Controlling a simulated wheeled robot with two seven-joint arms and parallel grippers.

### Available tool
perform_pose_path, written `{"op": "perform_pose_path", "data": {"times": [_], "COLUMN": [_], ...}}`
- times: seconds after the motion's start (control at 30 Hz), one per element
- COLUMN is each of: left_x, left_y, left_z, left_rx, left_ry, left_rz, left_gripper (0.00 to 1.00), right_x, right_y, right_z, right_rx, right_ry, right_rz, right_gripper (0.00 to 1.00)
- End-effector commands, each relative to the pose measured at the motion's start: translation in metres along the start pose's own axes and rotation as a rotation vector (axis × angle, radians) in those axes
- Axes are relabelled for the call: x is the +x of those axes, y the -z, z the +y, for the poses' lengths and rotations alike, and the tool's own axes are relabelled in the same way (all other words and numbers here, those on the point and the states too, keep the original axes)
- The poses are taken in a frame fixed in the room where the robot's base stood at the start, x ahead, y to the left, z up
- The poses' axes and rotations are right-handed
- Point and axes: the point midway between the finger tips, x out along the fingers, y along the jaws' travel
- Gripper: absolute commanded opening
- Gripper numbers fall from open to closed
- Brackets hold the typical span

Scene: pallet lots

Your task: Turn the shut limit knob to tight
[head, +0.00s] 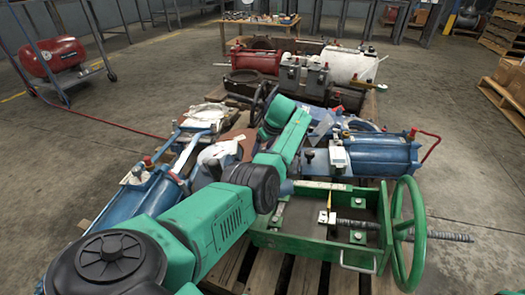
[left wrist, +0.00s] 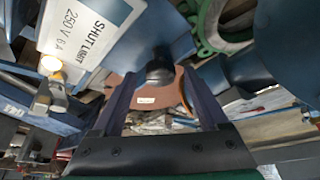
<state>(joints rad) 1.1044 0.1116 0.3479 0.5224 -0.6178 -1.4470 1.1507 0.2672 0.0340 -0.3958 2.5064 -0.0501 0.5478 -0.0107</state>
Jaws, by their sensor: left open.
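In the left wrist view a white label plate (left wrist: 88,30) reading "SHUT LIMIT 250 V 6 A" is at the upper left. A short dark round knob (left wrist: 159,72) shows near the middle, below a blue-grey surface. My left gripper (left wrist: 160,80) is open, with its two fingers on either side of the knob in this view. I cannot tell whether the fingers touch it. The knob's pointer and scale marks do not show. In the head view my green left arm reaches over the middle of the lot, and its fingers cannot be made out there. My right gripper is not in view.
A green frame with a handwheel (head: 407,232) stands close at the right. A blue cylinder (head: 382,154) lies behind it, and another blue actuator (head: 138,200) is left of my arm. A brass fitting (left wrist: 57,98) sits below the label. Open floor is at the left.

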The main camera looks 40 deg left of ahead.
Motion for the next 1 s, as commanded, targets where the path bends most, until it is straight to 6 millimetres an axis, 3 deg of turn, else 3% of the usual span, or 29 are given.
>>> {"op": "perform_pose_path", "data": {"times": [0.27, 0.47, 1.0], "left_x": [0.0009, 0.0009, -0.0003], "left_y": [0.0002, 0.0002, 0.0006], "left_z": [-0.0001, -0.0001, -0.0006], "left_rx": [0.000, 0.000, 0.019], "left_ry": [0.000, 0.000, -0.008], "left_rz": [0.000, 0.000, 0.001], "left_gripper": [0.77, 0.00, 0.00], "right_x": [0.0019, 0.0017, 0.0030], "right_y": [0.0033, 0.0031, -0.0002], "right_z": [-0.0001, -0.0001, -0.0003], "right_rx": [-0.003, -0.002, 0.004], "right_ry": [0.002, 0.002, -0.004], "right_rz": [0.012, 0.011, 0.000], "right_gripper": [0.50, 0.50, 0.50]}}
